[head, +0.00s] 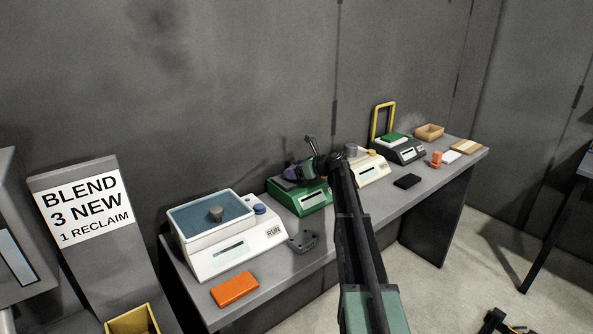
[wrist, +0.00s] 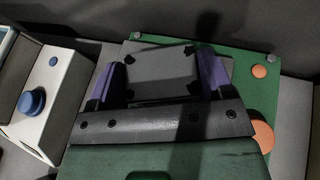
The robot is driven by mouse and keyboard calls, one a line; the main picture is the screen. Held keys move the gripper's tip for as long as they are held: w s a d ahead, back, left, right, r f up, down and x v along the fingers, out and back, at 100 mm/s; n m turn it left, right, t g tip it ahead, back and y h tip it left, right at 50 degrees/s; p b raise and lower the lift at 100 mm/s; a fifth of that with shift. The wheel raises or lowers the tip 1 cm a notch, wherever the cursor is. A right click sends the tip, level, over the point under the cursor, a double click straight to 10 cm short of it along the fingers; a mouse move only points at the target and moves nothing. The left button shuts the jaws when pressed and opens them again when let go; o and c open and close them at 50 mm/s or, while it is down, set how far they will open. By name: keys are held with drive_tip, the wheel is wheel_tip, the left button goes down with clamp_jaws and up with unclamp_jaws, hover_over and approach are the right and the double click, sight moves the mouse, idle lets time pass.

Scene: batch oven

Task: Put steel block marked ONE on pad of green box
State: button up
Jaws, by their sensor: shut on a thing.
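The green box (head: 314,201) stands on the bench, between a white machine and a cream box. In the wrist view the green box (wrist: 258,95) lies under my gripper, with orange round parts on its right side. My gripper (wrist: 163,76) has purple fingers shut on a grey steel block (wrist: 160,65) with dark corners. No marking can be read on the block. In the head view my gripper (head: 298,172) is over the green box, and the block is not clearly seen. The box's pad is mostly hidden by the block and gripper; I cannot tell whether the block touches it.
A white machine (head: 238,251) marked RUN, with a blue knob (wrist: 33,101), stands left. A dark grey part (head: 302,241) and an orange block (head: 234,289) lie in front. Right are a cream box (head: 373,172), a black block (head: 407,181) and a dark box with a yellow frame (head: 393,106).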

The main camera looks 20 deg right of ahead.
drive_tip(key=shift+f+b, duration=0.3)
drive_tip(key=shift+f, duration=0.05)
drive_tip(key=o, duration=1.3)
drive_tip(key=p+v, duration=0.4)
drive_tip(key=v, duration=0.7)
drive_tip(key=shift+w, duration=0.1)
